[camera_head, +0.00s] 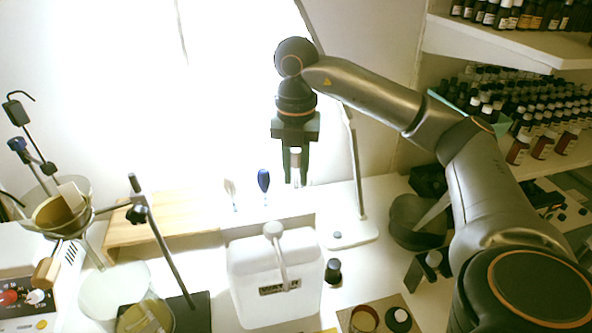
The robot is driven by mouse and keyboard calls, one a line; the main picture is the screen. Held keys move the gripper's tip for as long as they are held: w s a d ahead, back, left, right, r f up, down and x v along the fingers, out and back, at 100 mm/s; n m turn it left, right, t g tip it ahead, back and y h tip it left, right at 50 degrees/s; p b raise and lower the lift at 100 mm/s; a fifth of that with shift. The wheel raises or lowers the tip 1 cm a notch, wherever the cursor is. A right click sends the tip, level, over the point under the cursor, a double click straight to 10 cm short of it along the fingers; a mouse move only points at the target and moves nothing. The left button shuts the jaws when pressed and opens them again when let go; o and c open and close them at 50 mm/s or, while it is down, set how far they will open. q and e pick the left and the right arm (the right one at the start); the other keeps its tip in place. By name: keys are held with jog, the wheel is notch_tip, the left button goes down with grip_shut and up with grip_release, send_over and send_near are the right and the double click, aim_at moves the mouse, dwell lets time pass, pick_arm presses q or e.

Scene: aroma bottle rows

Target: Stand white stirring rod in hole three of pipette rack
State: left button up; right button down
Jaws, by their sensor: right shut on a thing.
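My right gripper (296,180) hangs pointing down above the back of the table. It is shut on a pale, thin upright thing (296,157), which looks like the white stirring rod. Most of it is hidden by the fingers and the glare. Below and to the left, a blue-topped pipette (264,181) and a pale-topped one (231,190) stand upright, apparently in the pipette rack. The rack is washed out by glare and partly hidden behind the water container, so I cannot make out its holes. My left gripper is not in view.
A white water container (250,285) stands in front of the pipettes. A white lamp stand (350,234) is right of them. A metal stand (158,240) with glass funnel and a wooden board (150,228) are left. Shelves of bottles (545,120) are at right.

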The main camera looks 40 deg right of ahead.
jog(key=shift+f, duration=0.1)
jog(key=shift+f+b, duration=0.8)
jog(key=shift+f, duration=0.2)
jog(key=c, duration=0.7)
grip_release()
jog(key=shift+r, duration=0.1)
jog(key=shift+r+p, duration=2.25)
jog(key=shift+r, duration=0.15)
jog(key=shift+r, duration=0.1)
